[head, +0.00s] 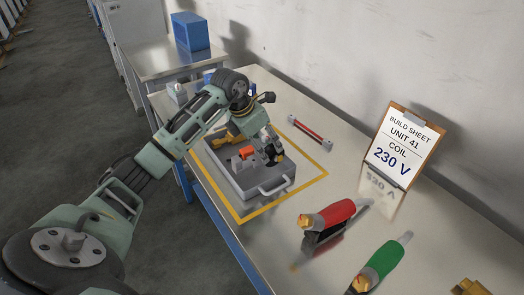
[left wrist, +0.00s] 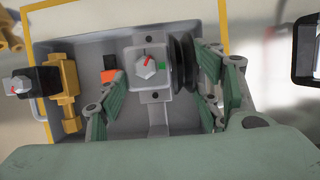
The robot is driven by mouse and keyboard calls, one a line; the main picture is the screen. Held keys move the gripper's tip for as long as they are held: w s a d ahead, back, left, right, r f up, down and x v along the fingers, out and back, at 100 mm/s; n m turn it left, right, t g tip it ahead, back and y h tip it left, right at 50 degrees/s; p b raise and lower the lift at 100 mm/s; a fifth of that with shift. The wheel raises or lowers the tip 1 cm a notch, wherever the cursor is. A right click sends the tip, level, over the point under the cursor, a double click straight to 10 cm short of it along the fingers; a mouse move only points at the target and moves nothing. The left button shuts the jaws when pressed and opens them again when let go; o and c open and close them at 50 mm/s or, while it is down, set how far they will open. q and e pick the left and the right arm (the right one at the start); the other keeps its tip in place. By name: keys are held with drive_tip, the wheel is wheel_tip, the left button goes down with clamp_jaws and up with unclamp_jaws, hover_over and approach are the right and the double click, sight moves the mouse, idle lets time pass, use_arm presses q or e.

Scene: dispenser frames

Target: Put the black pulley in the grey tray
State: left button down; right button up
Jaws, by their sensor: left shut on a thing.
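The grey tray (head: 236,183) lies inside a yellow outline on the bench; its rim also shows in the left wrist view (left wrist: 88,42). My left gripper (head: 271,154) is low over the tray's right part. In the left wrist view, my left gripper (left wrist: 161,82) has a finger on each side of the black pulley (left wrist: 182,66) and a grey block with a knob (left wrist: 147,70). The pulley stands edge-on, close to the right finger, and is held over the tray. I cannot tell whether it touches the tray floor. My right gripper is not in view.
A yellow fitting (left wrist: 68,95) with a black knobbed box is at the tray's left. A red-handled tool (head: 330,216), a green-handled tool (head: 382,262) and a clipboard (head: 404,146) are to the right. A red rod (head: 311,131) lies behind the tray.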

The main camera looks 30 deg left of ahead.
use_arm(q)
drive_tip(key=shift+f, duration=0.4)
wheel_tip(320, 180, down, 2)
drive_tip(key=shift+f+p, duration=0.15)
drive_tip(key=shift+p, duration=0.5)
drive_tip(key=shift+f, duration=0.3)
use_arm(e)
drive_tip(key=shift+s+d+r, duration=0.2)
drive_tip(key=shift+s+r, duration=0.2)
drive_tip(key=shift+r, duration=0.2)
use_arm(q)
drive_tip(key=c, duration=1)
unclamp_jaws()
drive_tip(key=shift+f, duration=0.25)
drive_tip(key=o, duration=0.5)
drive_tip(key=shift+c, duration=0.2)
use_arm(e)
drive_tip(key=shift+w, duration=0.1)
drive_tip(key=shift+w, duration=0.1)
